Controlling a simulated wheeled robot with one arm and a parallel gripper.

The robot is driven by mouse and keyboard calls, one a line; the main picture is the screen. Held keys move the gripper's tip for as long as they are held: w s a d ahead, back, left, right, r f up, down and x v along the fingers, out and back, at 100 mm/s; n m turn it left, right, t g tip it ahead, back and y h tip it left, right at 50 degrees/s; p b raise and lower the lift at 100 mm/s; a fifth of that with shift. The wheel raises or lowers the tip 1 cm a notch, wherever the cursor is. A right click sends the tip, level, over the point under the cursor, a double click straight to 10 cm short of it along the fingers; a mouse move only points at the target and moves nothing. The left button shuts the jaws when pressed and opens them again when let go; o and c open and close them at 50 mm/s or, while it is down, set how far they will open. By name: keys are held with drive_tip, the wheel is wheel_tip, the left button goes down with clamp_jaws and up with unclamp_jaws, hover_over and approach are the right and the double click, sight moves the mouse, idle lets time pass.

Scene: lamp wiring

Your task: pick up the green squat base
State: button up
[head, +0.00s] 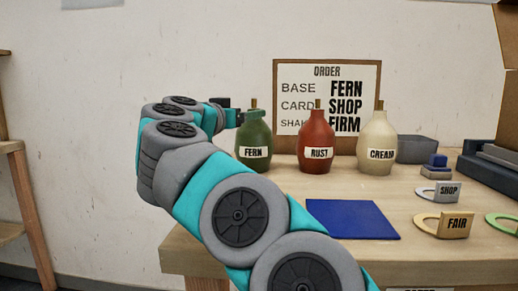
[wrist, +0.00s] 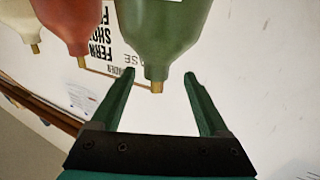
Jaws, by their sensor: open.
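The green base (head: 253,141), labelled FERN, stands upright at the table's back left, a bulbous bottle shape with a brown stem on top. My gripper (head: 232,113) is at its upper left in the head view, near neck height. In the wrist view, where things appear upside down, the green base (wrist: 165,35) reaches its narrow neck between the fingers of my gripper (wrist: 159,74). The fingers are apart, one on each side of the neck, with gaps showing. Whether either finger touches it I cannot tell.
A rust base (head: 316,142) and a cream base (head: 378,143) stand to the right. An order board (head: 290,73) stands behind. A blue mat (head: 350,219), SHOP tag (head: 448,191), FAIR tag (head: 456,225) and grey bin (head: 417,148) are on the table (head: 430,275).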

drive_tip(key=shift+d+x, duration=0.25)
drive_tip(key=shift+x, duration=3.15)
drive_tip(key=shift+f, duration=0.1)
clamp_jaws()
